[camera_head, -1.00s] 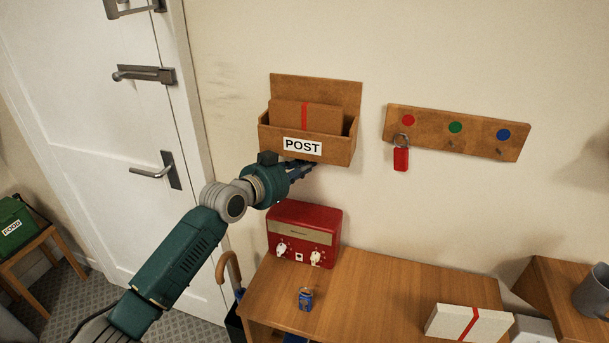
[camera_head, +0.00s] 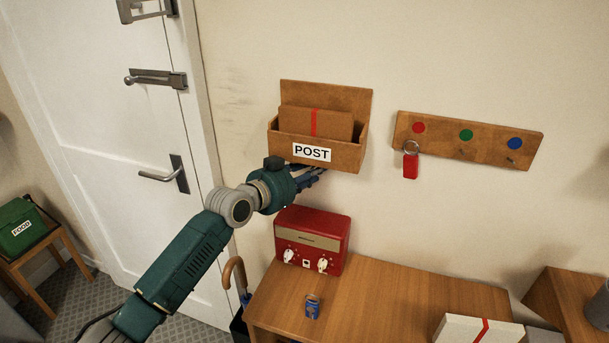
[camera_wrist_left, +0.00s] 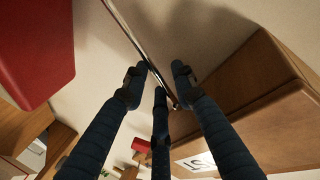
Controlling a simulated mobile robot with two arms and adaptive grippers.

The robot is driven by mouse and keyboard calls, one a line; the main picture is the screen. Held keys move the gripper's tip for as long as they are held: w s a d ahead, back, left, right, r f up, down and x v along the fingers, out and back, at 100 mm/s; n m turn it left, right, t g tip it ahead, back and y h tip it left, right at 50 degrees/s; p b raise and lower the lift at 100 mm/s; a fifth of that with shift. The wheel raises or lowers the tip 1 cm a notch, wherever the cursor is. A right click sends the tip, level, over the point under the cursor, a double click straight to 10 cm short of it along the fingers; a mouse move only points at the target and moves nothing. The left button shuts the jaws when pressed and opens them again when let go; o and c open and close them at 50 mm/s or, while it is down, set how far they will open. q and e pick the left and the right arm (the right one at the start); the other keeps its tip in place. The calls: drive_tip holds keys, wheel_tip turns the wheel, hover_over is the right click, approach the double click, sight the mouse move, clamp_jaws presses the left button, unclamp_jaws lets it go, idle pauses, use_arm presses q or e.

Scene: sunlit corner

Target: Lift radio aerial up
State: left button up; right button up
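The red radio (camera_head: 312,240) stands on the wooden table against the wall, and its red body (camera_wrist_left: 35,50) fills the upper left of the left wrist view. The aerial (camera_wrist_left: 127,30) is a thin metal rod in that view, running from the top edge down to a small end near the fingers. My left gripper (camera_head: 318,178) is above the radio, just under the post box. In the left wrist view its dark fingers (camera_wrist_left: 158,80) are spread, with the rod passing between them. Contact is unclear. The aerial is not discernible in the head view.
The wooden post box (camera_head: 318,153) hangs close above my left gripper. The door (camera_head: 110,130) is at left.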

use_arm(q)
drive_tip(key=v, duration=1.2)
